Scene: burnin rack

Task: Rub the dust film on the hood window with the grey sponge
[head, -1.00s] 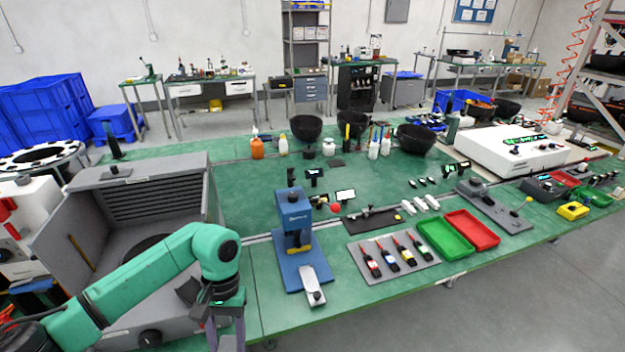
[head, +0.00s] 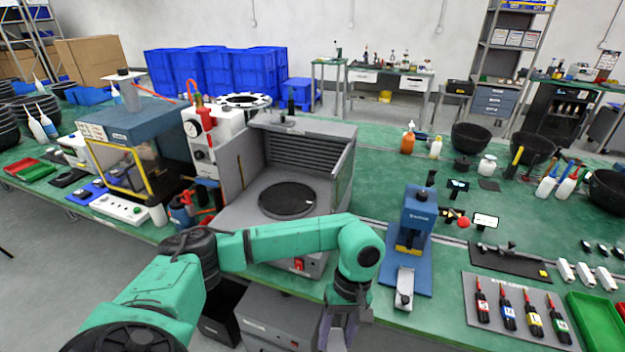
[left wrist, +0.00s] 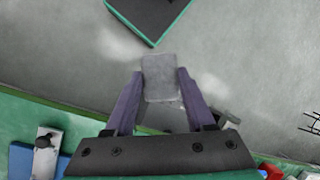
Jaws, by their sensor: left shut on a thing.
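My left gripper (head: 340,330) hangs past the front edge of the green bench, between the grey booth and the blue press. In the left wrist view its purple fingers (left wrist: 155,103) are shut on the grey sponge (left wrist: 160,78), a small block above the grey floor. I cannot make out the sponge in the head view. At the left of the head view stands a blue-topped enclosure (head: 135,118). Its clear front pane (head: 122,168) has a yellow edge and looks like the hood window. I cannot make out a dust film on it. My right gripper is not in view.
Between gripper and enclosure stand an open grey booth (head: 342,185) with a round dark plate and a white gauge unit (head: 203,150). The blue press (head: 417,222) and a tray of drivers (head: 500,338) are to the right.

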